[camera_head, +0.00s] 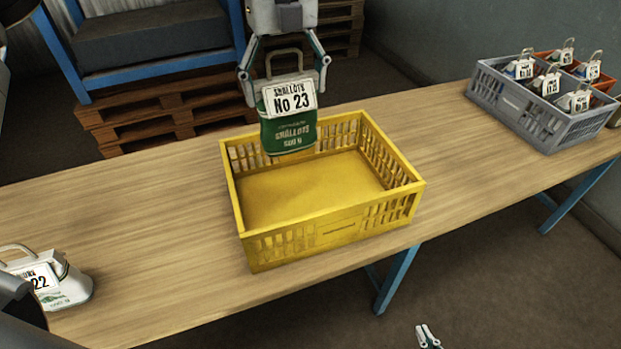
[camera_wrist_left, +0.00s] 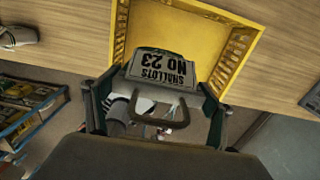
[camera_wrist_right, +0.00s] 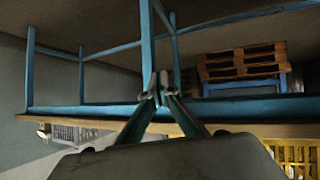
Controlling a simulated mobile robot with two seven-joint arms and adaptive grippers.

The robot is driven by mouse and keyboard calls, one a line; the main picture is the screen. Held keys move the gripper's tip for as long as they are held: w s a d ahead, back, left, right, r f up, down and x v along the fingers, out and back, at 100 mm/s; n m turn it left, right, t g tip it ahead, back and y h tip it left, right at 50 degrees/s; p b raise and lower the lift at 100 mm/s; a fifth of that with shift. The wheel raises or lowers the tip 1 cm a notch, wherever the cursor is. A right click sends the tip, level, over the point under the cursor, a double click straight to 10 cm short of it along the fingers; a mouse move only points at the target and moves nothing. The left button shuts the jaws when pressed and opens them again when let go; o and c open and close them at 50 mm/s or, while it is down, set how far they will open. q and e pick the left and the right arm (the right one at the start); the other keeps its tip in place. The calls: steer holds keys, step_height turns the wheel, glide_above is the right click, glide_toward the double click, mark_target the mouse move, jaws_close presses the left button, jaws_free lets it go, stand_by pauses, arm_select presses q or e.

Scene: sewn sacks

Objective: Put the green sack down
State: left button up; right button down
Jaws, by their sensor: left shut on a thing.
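The green sack (camera_head: 288,131) has a white label reading "SHALLOTS No 23" and a handle on top. My left gripper (camera_head: 285,75) is shut on it, and it hangs upright. In the head view the sack overlaps the back rim of the yellow crate (camera_head: 330,231), whose visible floor is empty. In the left wrist view the sack's label (camera_wrist_left: 160,66) shows between the fingers, with the crate (camera_wrist_left: 232,68) beyond; the sack's base is hidden there. My right gripper (camera_head: 428,337) is low at the bottom edge, empty, its fingertips together in the right wrist view (camera_wrist_right: 158,88).
A white sack (camera_head: 62,285) numbered 22 stands at the table's left end. A grey crate (camera_head: 545,128) with several handled sacks stands at the right, an orange crate (camera_head: 603,84) behind it. The wooden table (camera_head: 150,210) is bare on both sides of the yellow crate.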

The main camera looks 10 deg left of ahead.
mark_target(286, 123)
arm_select(q)
step_height(286, 123, down, 19)
steer(key=shift+s, duration=0.2)
stand_by(0.4)
steer(key=shift+f, duration=0.2)
steer(key=o, duration=2.1)
step_height(286, 123, up, 12)
steer(key=shift+r, duration=0.1)
steer(key=shift+s, duration=0.15)
